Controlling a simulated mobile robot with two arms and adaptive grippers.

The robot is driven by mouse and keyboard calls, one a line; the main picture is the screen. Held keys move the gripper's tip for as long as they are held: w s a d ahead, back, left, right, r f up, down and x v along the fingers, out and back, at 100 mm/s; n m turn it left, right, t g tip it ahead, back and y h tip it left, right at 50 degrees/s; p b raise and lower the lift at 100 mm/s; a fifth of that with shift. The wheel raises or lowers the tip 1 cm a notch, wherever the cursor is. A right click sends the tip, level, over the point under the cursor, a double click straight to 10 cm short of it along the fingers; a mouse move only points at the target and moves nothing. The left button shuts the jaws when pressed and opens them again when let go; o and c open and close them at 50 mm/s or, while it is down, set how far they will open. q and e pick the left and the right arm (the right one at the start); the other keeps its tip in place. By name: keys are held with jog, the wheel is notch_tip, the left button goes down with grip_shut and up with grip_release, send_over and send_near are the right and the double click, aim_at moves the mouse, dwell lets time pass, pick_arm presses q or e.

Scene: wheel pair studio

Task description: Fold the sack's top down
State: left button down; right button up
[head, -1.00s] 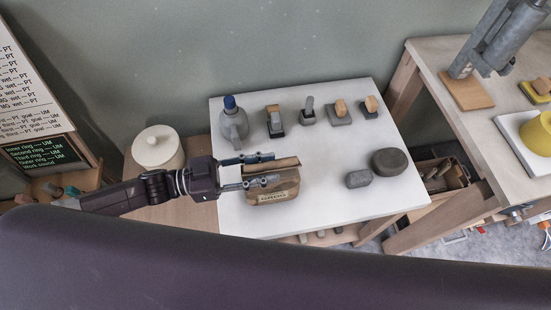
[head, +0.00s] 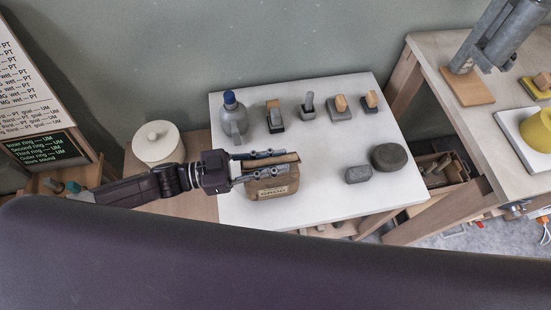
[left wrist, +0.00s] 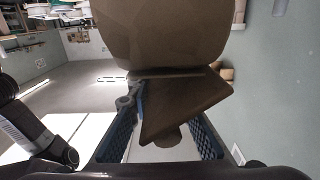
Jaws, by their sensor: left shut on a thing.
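The brown sack (head: 275,187), with a printed label on its front, stands at the left front of the white table. Its top edge shows as a tan strip along the upper side. My left gripper (head: 272,163) comes in from the left with its two fingers along the sack's top, shut on it. In the left wrist view the sack's body (left wrist: 165,35) fills the upper middle. A brown flap (left wrist: 188,100) of its top lies between the blue-padded fingers (left wrist: 162,138). The finger contact is partly hidden. My right gripper is not in view.
A grey bottle with a blue cap (head: 234,116) stands behind the sack. Several small blocks and tools (head: 308,106) line the back of the white table (head: 325,150). Two dark stones (head: 389,157) (head: 358,174) lie to the right. A white lidded pot (head: 157,143) stands left.

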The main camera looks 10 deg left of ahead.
pick_arm(q)
jog(key=shift+s+d+f+m+b, duration=0.1)
jog(key=shift+s+f+m+b, duration=0.3)
jog(key=shift+m, duration=0.5)
jog(key=shift+s+d+f+m+b, duration=0.1)
jog(key=shift+f+m+b, duration=0.3)
jog(key=shift+m, duration=0.6)
jog(key=shift+r, duration=0.1)
jog(key=c, duration=1.9)
grip_release()
jog(key=v, duration=1.2)
